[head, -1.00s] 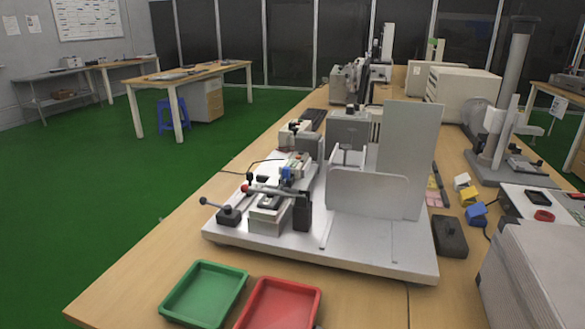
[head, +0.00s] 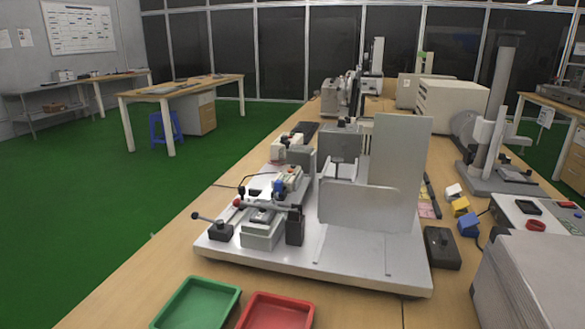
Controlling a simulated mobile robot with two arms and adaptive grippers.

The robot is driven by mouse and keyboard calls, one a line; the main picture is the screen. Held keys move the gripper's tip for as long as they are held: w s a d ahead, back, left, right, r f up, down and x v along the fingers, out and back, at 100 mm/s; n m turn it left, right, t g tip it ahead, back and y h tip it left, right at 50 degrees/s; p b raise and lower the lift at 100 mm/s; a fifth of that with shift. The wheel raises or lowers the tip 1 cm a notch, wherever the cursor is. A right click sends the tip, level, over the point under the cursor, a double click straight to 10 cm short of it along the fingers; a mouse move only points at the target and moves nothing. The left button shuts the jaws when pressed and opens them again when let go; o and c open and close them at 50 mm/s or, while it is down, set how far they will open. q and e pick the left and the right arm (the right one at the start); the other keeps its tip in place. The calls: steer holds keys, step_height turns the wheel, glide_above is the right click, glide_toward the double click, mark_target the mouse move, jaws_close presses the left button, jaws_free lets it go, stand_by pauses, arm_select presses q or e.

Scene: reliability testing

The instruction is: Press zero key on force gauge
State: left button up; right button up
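A test rig on a light grey base plate (head: 350,262) stands on the wooden table. A dark grey box-shaped unit (head: 339,141) at its back may be the force gauge, but I cannot tell for sure. No zero key can be made out. On the plate's left side are a small clamp fixture (head: 262,230) with a red-knobbed lever and a small device with blue parts (head: 288,182). Upright clear-grey panels (head: 400,155) stand on the right of the plate and partly cover what is behind. Neither of my grippers is in view.
A green tray (head: 238,292) and a red tray (head: 308,307) lie at the table's front. A black box (head: 441,248), a blue block (head: 468,224) and a grey cabinet (head: 535,282) are at the right. A tall column stand (head: 495,115) rises behind.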

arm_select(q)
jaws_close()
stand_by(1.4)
